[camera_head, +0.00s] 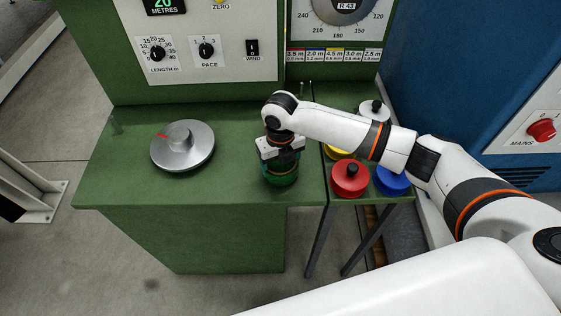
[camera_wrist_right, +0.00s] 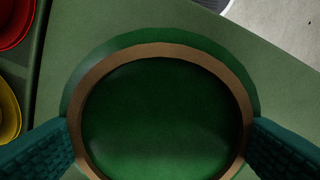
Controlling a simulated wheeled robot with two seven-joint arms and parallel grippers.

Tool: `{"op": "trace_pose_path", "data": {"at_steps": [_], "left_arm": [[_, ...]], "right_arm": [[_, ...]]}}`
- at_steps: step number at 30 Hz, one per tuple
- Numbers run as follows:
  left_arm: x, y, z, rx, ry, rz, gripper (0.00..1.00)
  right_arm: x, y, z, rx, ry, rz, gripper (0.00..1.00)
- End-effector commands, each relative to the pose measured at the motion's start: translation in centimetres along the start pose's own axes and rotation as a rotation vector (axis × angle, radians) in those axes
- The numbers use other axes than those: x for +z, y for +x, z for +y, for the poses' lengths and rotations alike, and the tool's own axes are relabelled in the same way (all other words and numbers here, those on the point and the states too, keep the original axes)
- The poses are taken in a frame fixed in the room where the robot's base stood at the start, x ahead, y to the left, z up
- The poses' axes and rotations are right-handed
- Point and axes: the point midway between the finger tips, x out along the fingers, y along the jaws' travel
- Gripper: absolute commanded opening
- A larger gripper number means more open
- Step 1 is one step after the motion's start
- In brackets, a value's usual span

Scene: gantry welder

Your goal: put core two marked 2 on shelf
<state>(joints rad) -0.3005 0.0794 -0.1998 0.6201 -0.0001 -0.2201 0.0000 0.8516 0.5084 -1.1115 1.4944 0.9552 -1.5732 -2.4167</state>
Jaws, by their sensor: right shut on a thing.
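A round green core (camera_head: 281,179) is at the right part of the green bench, near its front edge. My right gripper (camera_head: 279,158) is over it from above and shut on it. In the right wrist view the core (camera_wrist_right: 160,110) fills the middle as a green disc inside a brown ring, with teal finger pads on both sides. I cannot tell whether it rests on the bench or hangs just above. No mark 2 is readable on it. My left gripper is not in view.
A side stand right of the bench bears a red piece (camera_head: 350,178), a blue piece (camera_head: 392,181), a partly hidden yellow one (camera_head: 340,152) and a white one (camera_head: 374,110). A silver disc (camera_head: 182,147) sits on the bench's left. Bench surface between disc and core is clear.

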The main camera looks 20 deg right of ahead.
Motion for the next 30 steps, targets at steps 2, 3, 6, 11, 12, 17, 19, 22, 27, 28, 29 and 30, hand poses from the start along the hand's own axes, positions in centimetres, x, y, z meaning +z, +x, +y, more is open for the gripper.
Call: {"op": "trace_pose_path", "data": {"at_steps": [2,3,6,11,12,17,19,22,27,28,29,30], "left_arm": [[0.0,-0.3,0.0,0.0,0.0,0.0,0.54],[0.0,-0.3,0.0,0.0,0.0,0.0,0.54],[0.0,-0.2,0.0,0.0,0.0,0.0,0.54],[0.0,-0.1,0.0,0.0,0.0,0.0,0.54],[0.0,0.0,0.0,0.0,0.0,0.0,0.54],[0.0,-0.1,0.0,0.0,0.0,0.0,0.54],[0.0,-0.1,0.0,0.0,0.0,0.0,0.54],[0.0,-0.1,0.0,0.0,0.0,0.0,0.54],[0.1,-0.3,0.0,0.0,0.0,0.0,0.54],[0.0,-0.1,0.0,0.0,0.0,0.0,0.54],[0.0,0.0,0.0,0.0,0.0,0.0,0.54],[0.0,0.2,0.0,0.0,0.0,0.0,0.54]], "right_arm": [[0.0,0.7,0.0,0.001,0.0,0.0,0.51],[0.0,0.8,0.0,0.001,-0.001,0.001,0.51],[0.0,0.8,0.0,0.001,-0.001,0.002,0.51],[0.0,1.0,0.0,0.001,-0.001,0.001,0.51],[0.0,1.1,0.0,0.001,-0.001,0.001,0.51],[0.0,1.1,0.0,0.001,-0.001,0.001,0.96],[0.0,1.1,0.0,0.001,-0.001,0.001,0.96],[0.0,1.0,0.0,0.001,-0.001,0.001,0.96],[0.0,0.5,0.0,0.0,0.0,0.003,0.96],[-0.1,0.4,0.0,0.0,0.0,0.004,0.96],[-0.1,0.0,0.0,-0.001,0.0,0.004,0.96],[-0.1,-0.6,0.0,-0.001,0.0,0.005,0.96]]}}
